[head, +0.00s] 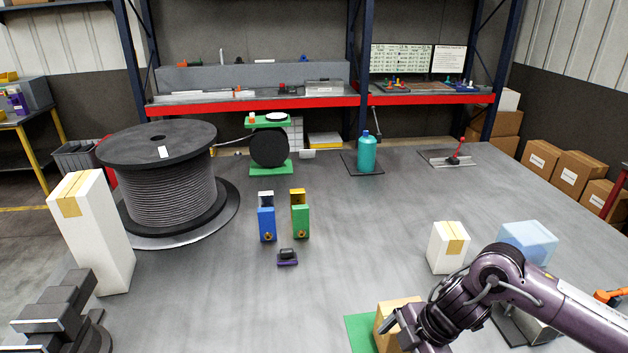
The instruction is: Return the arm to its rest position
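My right arm (520,285), dark purple and grey, comes in from the right and bends down to the front of the table. Its gripper (396,328) is at the bottom edge, beside a tan box (385,315) on a green mat (359,331). One grey finger shows in front of the box. The other finger is hidden or cut off, so I cannot tell whether the gripper is open or touches the box. I see no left gripper.
A white box (447,248) and a translucent blue bin (527,243) stand near my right arm. Blue (267,224) and green (300,221) holders stand mid-table. A large cable spool (170,190) and tall white box (105,235) are at left. The centre front is clear.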

